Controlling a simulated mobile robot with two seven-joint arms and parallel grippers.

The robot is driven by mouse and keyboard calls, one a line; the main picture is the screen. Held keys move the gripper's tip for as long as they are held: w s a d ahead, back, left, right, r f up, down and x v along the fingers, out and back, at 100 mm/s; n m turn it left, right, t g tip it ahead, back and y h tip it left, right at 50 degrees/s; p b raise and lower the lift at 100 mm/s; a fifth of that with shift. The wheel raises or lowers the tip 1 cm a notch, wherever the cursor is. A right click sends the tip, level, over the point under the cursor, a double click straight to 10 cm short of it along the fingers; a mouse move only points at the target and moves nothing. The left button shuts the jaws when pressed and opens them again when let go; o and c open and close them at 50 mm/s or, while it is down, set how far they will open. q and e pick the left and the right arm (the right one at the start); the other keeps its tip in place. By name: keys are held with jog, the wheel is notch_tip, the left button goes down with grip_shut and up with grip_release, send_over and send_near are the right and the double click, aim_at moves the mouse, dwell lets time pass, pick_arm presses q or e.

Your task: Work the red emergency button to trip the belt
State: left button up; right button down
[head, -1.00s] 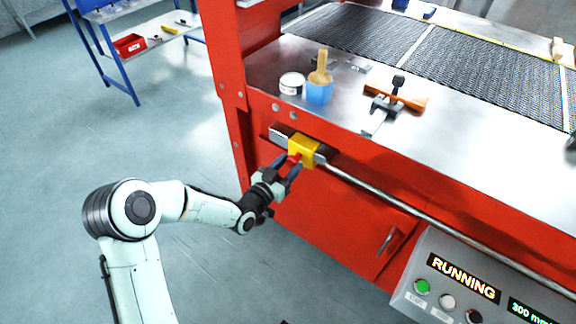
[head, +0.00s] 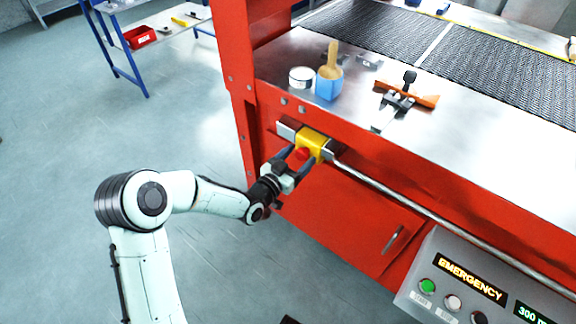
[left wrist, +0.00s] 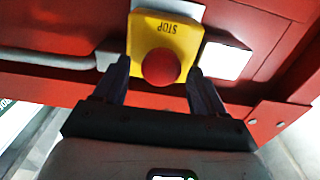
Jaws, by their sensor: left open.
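The red emergency button (head: 302,154) sits on a yellow box (head: 314,142) on the front of the red machine. In the left wrist view the red button (left wrist: 161,67) is round, below the word STOP on the yellow box (left wrist: 168,33). My left gripper (head: 296,161) is open, its fingers on either side of the button; in the left wrist view the left gripper (left wrist: 158,80) has the button between its fingertips, and I cannot tell whether they touch it. The panel display (head: 470,277) reads EMERGENCY. My right gripper is not in view.
A steel rail (head: 400,200) runs along the machine front beside the yellow box.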

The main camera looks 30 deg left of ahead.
pick_arm(q)
jog(key=s+a+p, duration=0.1)
jog(key=s, duration=1.2)
jog(key=shift+p, duration=0.3)
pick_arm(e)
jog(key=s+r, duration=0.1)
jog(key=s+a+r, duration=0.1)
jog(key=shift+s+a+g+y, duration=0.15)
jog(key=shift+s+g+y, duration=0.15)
